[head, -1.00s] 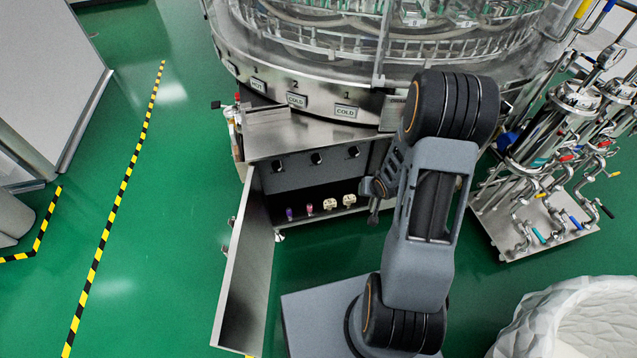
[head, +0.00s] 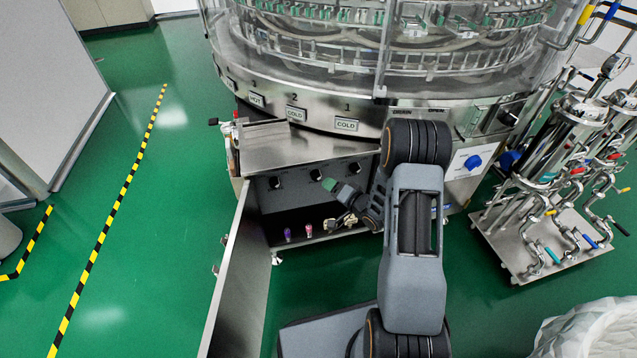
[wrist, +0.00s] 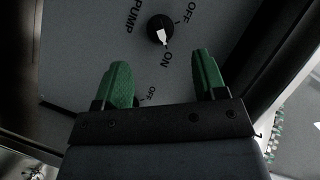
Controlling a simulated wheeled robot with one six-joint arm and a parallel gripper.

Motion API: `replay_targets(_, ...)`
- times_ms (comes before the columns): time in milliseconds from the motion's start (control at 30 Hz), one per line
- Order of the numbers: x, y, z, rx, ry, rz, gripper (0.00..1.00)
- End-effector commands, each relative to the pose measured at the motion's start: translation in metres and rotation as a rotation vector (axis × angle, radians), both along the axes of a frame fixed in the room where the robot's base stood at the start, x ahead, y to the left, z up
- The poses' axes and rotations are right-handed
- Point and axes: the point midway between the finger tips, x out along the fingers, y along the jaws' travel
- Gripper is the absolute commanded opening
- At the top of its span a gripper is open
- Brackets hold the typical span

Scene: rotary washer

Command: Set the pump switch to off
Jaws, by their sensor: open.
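The pump switch (wrist: 160,29) is a round black knob with a white mark on the grey panel in the wrist view, between the lettering PUMP, OFF and ON. Its white mark is on the side towards ON. My gripper (wrist: 162,68) is open and empty, its green fingertips apart and short of the knob in the picture. In the head view my gripper (head: 338,189) is in front of the dark panel inside the open cabinet, near the middle knob (head: 316,174) and right knob (head: 354,167). I cannot tell from the head view which knob is the pump's.
Another OFF label (wrist: 148,94) shows between my fingers, beside a mostly hidden knob. The cabinet door (head: 232,275) stands open at the left. Small purple and pink items (head: 308,231) and cream ones stand on the cabinet floor. The metal ledge (head: 300,150) is above the knobs.

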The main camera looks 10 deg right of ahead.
Motion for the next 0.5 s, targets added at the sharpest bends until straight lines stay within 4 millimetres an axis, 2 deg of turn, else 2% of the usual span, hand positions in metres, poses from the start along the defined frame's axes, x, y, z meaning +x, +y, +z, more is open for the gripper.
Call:
replay_targets(33,0.009,0.005,-0.006,-0.001,0.000,0.003,0.65)
replay_targets(200,0.035,0.018,-0.012,-0.002,0.000,0.002,0.65)
replay_targets(500,0.063,0.031,-0.017,-0.003,0.001,-0.001,0.65)
